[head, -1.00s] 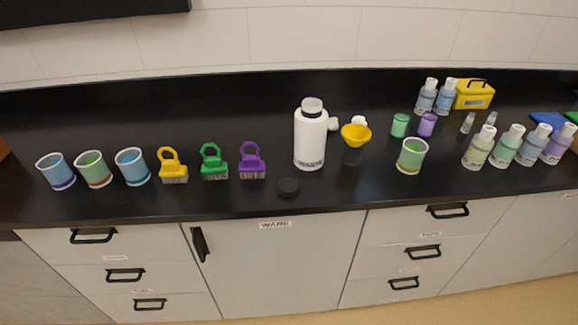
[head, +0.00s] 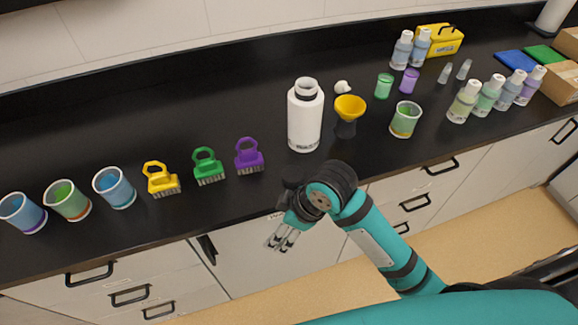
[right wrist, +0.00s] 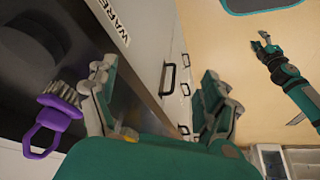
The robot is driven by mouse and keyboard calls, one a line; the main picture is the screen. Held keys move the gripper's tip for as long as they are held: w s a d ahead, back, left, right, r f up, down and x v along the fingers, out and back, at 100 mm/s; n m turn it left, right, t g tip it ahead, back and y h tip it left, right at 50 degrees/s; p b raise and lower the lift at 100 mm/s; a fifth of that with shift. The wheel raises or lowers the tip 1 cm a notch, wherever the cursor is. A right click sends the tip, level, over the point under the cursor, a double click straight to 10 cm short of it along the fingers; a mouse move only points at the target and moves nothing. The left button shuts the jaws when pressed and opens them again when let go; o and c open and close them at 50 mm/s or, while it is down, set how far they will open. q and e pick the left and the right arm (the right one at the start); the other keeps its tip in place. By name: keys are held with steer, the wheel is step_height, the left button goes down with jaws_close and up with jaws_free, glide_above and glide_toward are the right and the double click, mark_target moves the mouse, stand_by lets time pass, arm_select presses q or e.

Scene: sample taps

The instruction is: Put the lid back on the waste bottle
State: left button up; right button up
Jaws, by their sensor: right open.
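The white waste bottle (head: 305,122) stands upright on the black counter, its dark neck uncovered. My right gripper (head: 281,241) is open and empty in front of the counter edge, below and left of the bottle, pointing down. Its two fingers also show in the right wrist view (right wrist: 160,105). The black lid is hidden behind my right arm in the head view. A dark round shape (right wrist: 32,48) on the counter in the right wrist view looks like the lid, apart from the fingers. My left gripper (right wrist: 264,42) shows small over the floor there; its opening is unclear.
The purple brush (head: 249,157) stands left of the bottle; it also shows near my fingers (right wrist: 50,122). Green (head: 208,167) and yellow (head: 161,180) brushes stand further left. A yellow funnel (head: 349,108) on a dark holder stands close right of the bottle. Cabinet fronts lie below the edge.

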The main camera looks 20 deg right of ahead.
steer(key=w+r+n+g, duration=0.1)
steer(key=w+r+n, duration=0.2)
steer(key=w+r+n+h, duration=0.1)
steer(key=w+r+n, duration=0.3)
steer(key=shift+w+g, duration=0.2)
steer(key=shift+g, duration=0.2)
steer(key=w+d+r+n+h, duration=0.1)
steer(key=w+d+r+n, duration=0.1)
steer(key=r, duration=0.3)
steer(key=w+d+r+n+g+h, duration=0.1)
steer(key=w+d+r+n, duration=0.1)
steer(key=d+r, duration=0.2)
steer(key=shift+w+r+n+h, duration=0.3)
steer(key=shift+r+h, duration=0.1)
steer(key=shift+r, duration=0.3)
steer(key=p, duration=0.2)
glide_above(291, 175)
steer(key=f, duration=1.2)
steer(key=shift+s+f, duration=0.1)
steer(key=shift+s, duration=0.25)
steer(key=shift+f, duration=0.15)
steer(key=f, duration=0.1)
steer(key=f+p, duration=0.1)
steer(key=f, duration=0.3)
steer(key=shift+w+p, duration=0.4)
